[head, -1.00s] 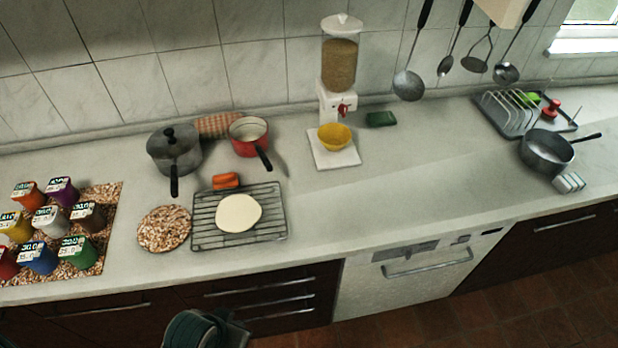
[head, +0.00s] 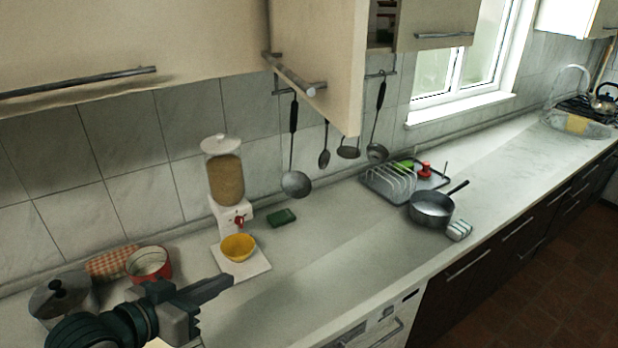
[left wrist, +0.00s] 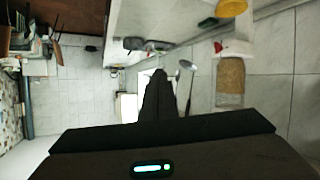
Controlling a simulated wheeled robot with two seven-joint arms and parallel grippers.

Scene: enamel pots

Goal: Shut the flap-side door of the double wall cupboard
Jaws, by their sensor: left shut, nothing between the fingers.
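The double wall cupboard hangs at the top of the head view. Its flap-side door (head: 335,55), cream with a bar handle (head: 296,76), stands open, swung out from the front. A dark strip of the shelved inside (head: 382,22) shows between it and the other door (head: 437,22), which looks closed. My left gripper (head: 228,286) is shut and empty, above the counter at the lower left, below and well apart from the open door. Its shut fingers also show in the left wrist view (left wrist: 158,78). My right gripper is not in view.
A flap cupboard (head: 130,35) with a long handle is left of the open door. Ladles and other utensils (head: 296,182) hang below. A dispenser (head: 226,180), red pot (head: 149,264), grey pan (head: 431,207) and dish rack (head: 393,184) stand on the counter (head: 335,245).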

